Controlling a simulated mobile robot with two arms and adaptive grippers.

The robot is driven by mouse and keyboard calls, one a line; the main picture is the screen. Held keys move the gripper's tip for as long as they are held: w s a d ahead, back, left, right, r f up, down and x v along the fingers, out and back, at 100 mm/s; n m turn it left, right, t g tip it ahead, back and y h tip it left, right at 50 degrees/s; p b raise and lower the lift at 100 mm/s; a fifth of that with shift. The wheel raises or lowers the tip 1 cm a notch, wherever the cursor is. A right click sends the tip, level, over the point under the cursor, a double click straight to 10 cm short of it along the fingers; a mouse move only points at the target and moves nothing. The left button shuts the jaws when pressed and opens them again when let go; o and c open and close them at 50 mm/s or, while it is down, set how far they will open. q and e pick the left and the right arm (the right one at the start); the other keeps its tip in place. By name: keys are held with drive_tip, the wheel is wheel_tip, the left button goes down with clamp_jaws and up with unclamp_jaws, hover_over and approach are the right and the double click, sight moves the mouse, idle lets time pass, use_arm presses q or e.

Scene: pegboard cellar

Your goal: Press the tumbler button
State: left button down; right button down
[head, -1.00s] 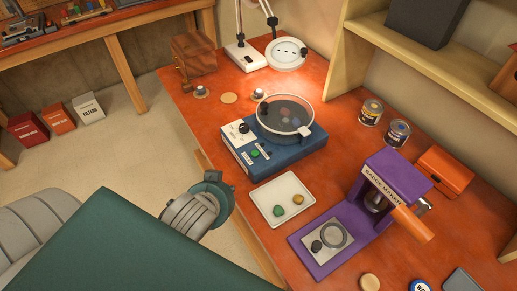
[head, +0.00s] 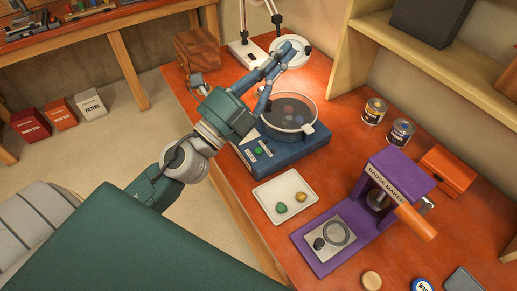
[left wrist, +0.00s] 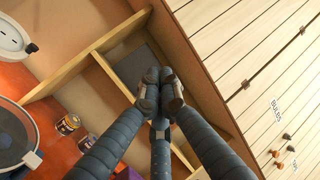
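The gripper's body hides the tumbler's white dial panel. In the left wrist view its fingers (left wrist: 158,78) come together at the tips with nothing visible between them. The drum edge (left wrist: 22,135) shows at the left there. My right gripper is out of sight.
A white tray (head: 262,197) with two stones lies in front of the tumbler. A purple badge maker (head: 385,180) stands to its right, and two tins (head: 374,110) behind. A lamp (head: 248,55) and a wooden box (head: 196,55) stand at the back.

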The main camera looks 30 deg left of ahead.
use_arm(q)
drive_tip(key=s+d+f+m+g+h, duration=0.3)
drive_tip(key=d+f+m+g+h, duration=0.55)
drive_tip(key=m, duration=0.85)
drive_tip(key=w+a+f+m+g+y, duration=0.3)
drive_tip(key=a+f+g+y, duration=0.2)
drive_tip(key=a+f+y, duration=0.6)
drive_tip(key=a, duration=0.3)
drive_tip(key=shift+f+y, duration=0.1)
drive_tip(key=shift+y, duration=0.15)
drive_tip(key=shift+f, duration=0.1)
